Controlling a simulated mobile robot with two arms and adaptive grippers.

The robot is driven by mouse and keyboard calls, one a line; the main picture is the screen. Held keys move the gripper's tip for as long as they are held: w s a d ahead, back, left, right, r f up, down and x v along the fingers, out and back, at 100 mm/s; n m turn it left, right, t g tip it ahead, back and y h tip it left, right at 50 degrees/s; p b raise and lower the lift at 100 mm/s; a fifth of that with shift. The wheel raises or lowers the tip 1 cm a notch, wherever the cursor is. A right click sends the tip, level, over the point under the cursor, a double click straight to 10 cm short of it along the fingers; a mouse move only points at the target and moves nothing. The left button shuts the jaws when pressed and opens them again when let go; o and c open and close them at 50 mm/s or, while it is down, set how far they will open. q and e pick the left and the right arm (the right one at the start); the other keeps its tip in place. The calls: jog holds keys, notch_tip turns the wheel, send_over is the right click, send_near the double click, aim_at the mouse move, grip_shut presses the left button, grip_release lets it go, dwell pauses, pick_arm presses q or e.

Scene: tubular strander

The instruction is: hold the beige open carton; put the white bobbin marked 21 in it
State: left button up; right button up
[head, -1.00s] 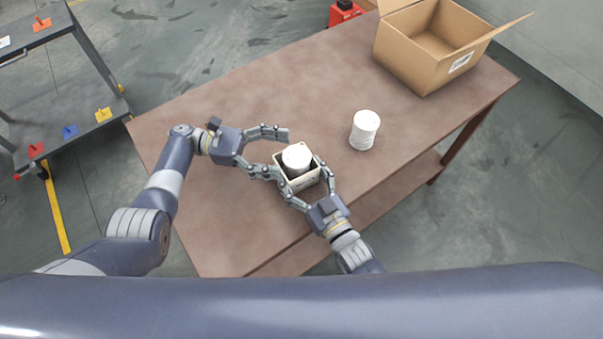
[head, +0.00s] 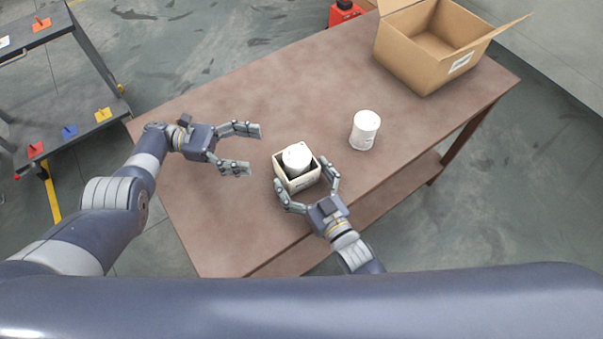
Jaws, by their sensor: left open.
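The small beige open carton (head: 300,183) stands on the brown table near its front edge. A white bobbin (head: 297,156) stands inside it, its top above the rim; its marking cannot be read. My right gripper (head: 301,171) has its fingers on two opposite sides of the carton and is shut on it. My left gripper (head: 254,149) is open and empty, to the left of the carton and apart from it. A second white bobbin (head: 365,131) stands upright on the table to the right of the carton; its number is not legible.
A large brown cardboard box (head: 422,62) stands open at the table's far right corner. A red object (head: 345,12) is beyond the far edge. A dark shelf rack (head: 75,132) with coloured pieces is at left. The table's (head: 250,95) far left part is clear.

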dwell(0.3)
jog(key=v, duration=1.2)
jog(key=shift+d, duration=0.1)
